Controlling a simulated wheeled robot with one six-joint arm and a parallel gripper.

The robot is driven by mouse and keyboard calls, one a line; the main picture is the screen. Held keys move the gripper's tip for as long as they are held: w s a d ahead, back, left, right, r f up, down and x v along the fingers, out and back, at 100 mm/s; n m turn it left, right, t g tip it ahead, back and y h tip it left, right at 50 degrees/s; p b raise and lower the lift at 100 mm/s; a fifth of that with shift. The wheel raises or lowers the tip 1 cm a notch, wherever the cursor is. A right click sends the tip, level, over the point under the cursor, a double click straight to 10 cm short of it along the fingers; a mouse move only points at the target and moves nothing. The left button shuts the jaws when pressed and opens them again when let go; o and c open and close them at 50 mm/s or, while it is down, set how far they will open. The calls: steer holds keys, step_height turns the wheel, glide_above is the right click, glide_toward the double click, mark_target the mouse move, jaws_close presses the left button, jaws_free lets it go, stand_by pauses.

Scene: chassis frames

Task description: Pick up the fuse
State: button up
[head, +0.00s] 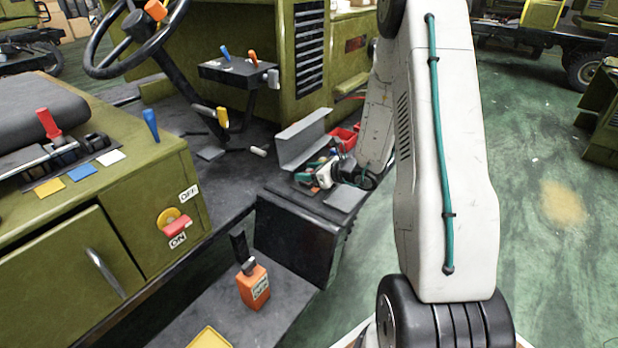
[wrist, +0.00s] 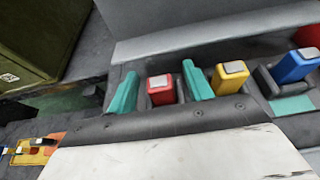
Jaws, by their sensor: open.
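Three upright fuse-like blocks with pale tops stand in a row in the wrist view: a red fuse (wrist: 161,92), a yellow fuse (wrist: 231,80) and a blue fuse (wrist: 296,66). My gripper (wrist: 160,70) is open, its teal fingers on either side of the red fuse. Small gaps show between the fingers and the red fuse. The right finger stands between the red and yellow fuses. The fuses' lower parts are partly hidden by my gripper's body. In the head view my gripper (head: 312,176) is low over the dark ledge, and the fuses are too small to tell apart.
A grey angled metal piece (head: 303,138) rises right behind my gripper. A red tray (head: 343,138) lies beyond it. An orange bottle (head: 253,285) stands on the lower step. The seat console (head: 100,215) is at left. Green floor (head: 545,270) is open at right.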

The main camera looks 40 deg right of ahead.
steer(key=c, duration=1.1)
steer(key=shift+o, duration=0.2)
steer(key=shift+r, duration=0.15)
